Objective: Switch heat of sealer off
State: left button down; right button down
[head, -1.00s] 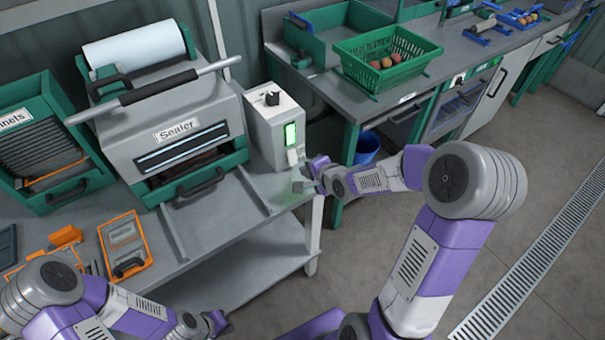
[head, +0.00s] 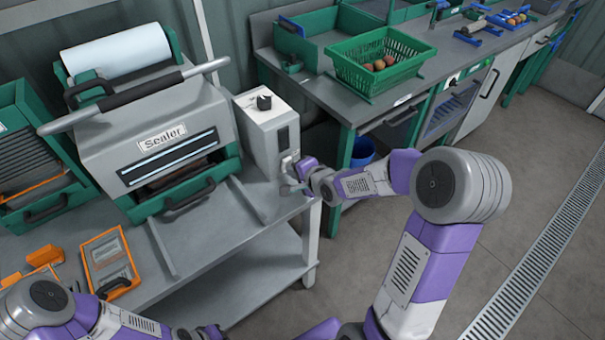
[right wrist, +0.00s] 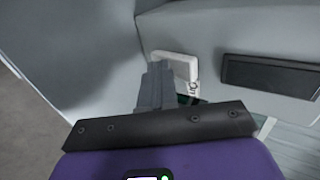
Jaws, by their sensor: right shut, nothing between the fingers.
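The sealer (head: 120,137) is a grey machine with a long black-gripped bar and a "Sealer" label. A light grey control box (head: 257,138) stands at its right with a black knob (head: 264,102) on top. Its display window (head: 283,138) is dark, and also looks dark in the right wrist view (right wrist: 270,75). A white switch (head: 288,162) sits below the window. My right gripper (head: 289,187) is shut and empty close at the switch; its fingers (right wrist: 155,88) partly cover the white switch (right wrist: 176,64) in the wrist view. My left gripper (head: 208,332) is cut off at the bottom edge.
An orange-framed device (head: 110,262) lies on the sealer's bench at the left, beside a green cabinet (head: 30,165). A second bench (head: 325,98) at the right carries a green basket (head: 378,65) of tomatoes. A blue bucket (head: 363,152) stands below it.

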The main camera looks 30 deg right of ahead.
jog(key=shift+w+a+r, duration=0.1)
jog(key=shift+w+r, duration=0.05)
jog(key=shift+r, duration=0.1)
jog(key=shift+w+r+p, duration=0.15)
jog(key=shift+r+p, duration=0.75)
jog(key=shift+r, duration=0.1)
